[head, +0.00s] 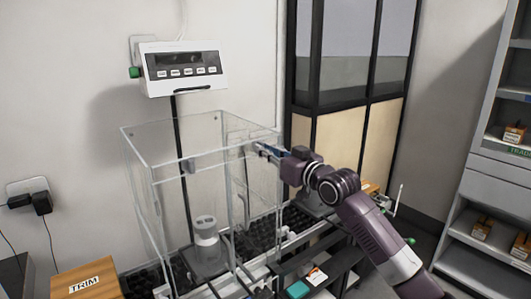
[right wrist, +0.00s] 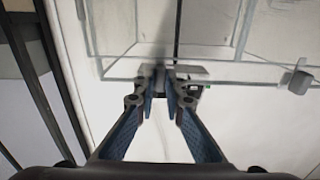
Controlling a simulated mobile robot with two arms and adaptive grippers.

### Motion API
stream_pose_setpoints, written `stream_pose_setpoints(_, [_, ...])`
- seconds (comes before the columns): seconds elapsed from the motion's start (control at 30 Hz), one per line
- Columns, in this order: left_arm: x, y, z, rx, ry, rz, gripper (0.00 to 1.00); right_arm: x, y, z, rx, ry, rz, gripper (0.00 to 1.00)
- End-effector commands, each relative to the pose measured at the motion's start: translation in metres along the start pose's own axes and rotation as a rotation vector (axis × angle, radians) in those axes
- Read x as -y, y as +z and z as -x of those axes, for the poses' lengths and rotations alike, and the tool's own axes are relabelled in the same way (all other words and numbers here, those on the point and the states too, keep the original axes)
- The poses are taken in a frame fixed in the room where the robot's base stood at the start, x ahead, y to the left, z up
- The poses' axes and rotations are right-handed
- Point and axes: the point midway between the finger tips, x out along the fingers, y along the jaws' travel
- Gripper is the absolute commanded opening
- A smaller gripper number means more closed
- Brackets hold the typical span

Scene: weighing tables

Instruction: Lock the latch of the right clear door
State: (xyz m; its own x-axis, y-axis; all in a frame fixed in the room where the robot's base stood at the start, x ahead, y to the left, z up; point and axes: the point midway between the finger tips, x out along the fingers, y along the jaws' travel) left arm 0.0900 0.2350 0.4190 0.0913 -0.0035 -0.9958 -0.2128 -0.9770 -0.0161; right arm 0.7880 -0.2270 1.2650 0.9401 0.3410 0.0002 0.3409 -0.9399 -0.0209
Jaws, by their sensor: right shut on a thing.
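The clear box (head: 150,165) stands on the weighing table with a thin grey frame. Its right clear door (head: 238,185) is the side facing my right arm. My right gripper (head: 262,150) is at the upper edge of that side, its blue-padded fingers pointing left. In the right wrist view the fingers (right wrist: 160,85) converge on a small dark grey piece, apparently the latch, which they mostly hide. The gripper is shut on it. I cannot tell whether the latch is turned. My left gripper is not in view.
A TRIM carton (head: 86,281) is at lower left, shelves (head: 485,225) at right.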

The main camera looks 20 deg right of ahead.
Motion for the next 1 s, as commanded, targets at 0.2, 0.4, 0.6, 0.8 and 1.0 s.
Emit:
stream_pose_setpoints(0.2, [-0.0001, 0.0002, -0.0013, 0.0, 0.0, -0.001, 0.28, 0.0, 0.0026, -0.0001, 0.006, 0.0, 0.034, 0.0])
stream_pose_setpoints(0.4, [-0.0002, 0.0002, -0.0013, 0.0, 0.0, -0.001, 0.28, 0.0, 0.0025, -0.0001, 0.006, 0.0, 0.039, 0.0])
stream_pose_setpoints(0.6, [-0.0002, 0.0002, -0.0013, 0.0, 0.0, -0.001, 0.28, 0.0001, 0.0026, -0.0001, 0.006, 0.0, 0.039, 0.0])
stream_pose_setpoints(0.8, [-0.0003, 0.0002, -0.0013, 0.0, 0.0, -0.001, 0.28, 0.0001, 0.0017, -0.0001, 0.004, 0.0, 0.037, 0.28])
stream_pose_setpoints(1.0, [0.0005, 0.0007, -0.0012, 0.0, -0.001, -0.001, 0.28, 0.0001, 0.0007, 0.0, 0.002, 0.0, 0.037, 0.28])
